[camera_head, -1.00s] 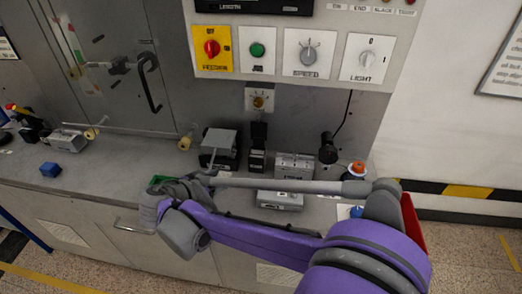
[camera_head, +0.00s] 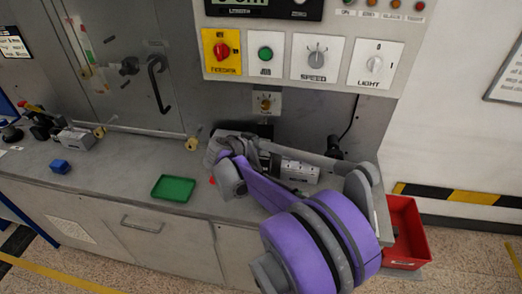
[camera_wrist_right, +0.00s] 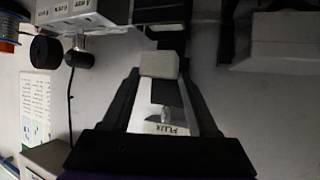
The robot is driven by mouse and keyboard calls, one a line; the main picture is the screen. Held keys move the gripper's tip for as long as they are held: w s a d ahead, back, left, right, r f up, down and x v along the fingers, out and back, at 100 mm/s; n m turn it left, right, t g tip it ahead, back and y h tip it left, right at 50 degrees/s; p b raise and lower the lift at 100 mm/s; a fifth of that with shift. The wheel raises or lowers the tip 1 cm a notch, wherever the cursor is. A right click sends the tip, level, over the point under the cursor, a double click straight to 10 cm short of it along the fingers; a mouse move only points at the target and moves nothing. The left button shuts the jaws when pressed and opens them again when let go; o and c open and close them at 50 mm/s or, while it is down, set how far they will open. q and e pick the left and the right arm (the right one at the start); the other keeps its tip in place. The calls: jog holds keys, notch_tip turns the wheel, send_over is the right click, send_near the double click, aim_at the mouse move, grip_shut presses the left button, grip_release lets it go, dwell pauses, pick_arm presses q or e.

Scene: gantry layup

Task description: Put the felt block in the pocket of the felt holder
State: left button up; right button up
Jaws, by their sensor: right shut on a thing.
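In the right wrist view a small off-white block (camera_wrist_right: 159,65), which looks like the felt block, sits between the fingertips of my right gripper (camera_wrist_right: 159,75). The gripper is shut on it. In the head view my right gripper (camera_head: 222,150) is at the back of the bench, right of the green tray, and its fingers and the block are hidden by my own wrist. A dark fixture (camera_wrist_right: 166,36) lies just beyond the block in the wrist view; I cannot tell whether it is the felt holder, and no pocket shows clearly. My left gripper is not in view.
A grey boxed unit (camera_head: 298,168) is behind my right arm. A red bin (camera_head: 403,232) stands off the bench's right end. The front-left bench top is mostly clear.

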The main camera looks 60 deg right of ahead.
jog(key=shift+f, duration=1.75)
jog(key=shift+f, duration=0.15)
jog(key=o, duration=1.4)
jog(key=shift+c, duration=0.2)
jog(key=v, duration=1.2)
jog(key=s+a+f+n+t+y, duration=0.1)
jog(key=s+a+f+n+y, duration=0.2)
jog(key=a+n, duration=0.3)
jog(key=s+a+f+n+t+y, duration=0.2)
jog(key=s+a+f+n+y, duration=0.1)
jog(key=a, duration=1)
jog(key=s+a+f+n+t+y, duration=0.2)
jog(key=a+f+n+y, duration=0.3)
jog(key=a+n, duration=0.3)
jog(key=shift+s+a+f+n+y, duration=0.35)
jog(key=shift+s+a+y, duration=0.4)
jog(key=shift+a, duration=0.45)
